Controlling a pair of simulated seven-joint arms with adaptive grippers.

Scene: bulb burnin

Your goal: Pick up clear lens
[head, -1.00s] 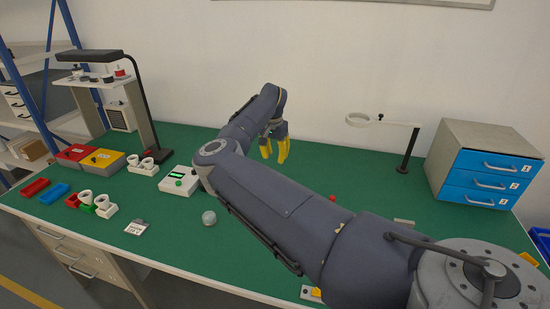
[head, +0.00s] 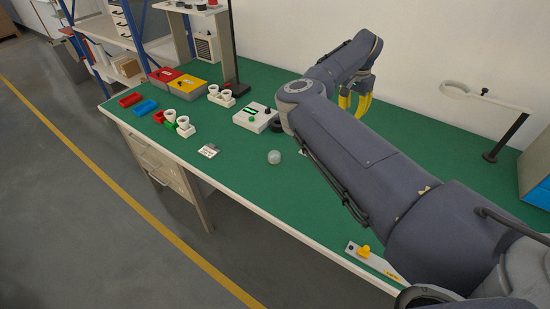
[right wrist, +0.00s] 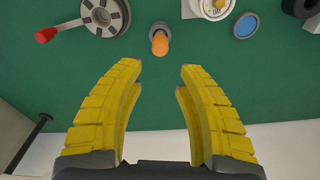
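A pale, translucent round piece that looks like the clear lens (head: 274,157) rests on the green table, left of and nearer than my right gripper in the head view. My right gripper (head: 356,103) hangs over the back part of the table with its yellow fingers pointing down. In the right wrist view the same gripper (right wrist: 160,82) is open, with nothing between its fingers. The lens cannot be made out in that view. My left gripper is not in view.
An orange-tipped cylinder (right wrist: 160,42), a red-handled reel (right wrist: 90,14), a white dial unit (right wrist: 212,5) and a blue disc (right wrist: 246,25) lie beyond the fingertips. A white tester box (head: 256,118) stands behind the lens, and a small card (head: 209,151) lies to its left.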

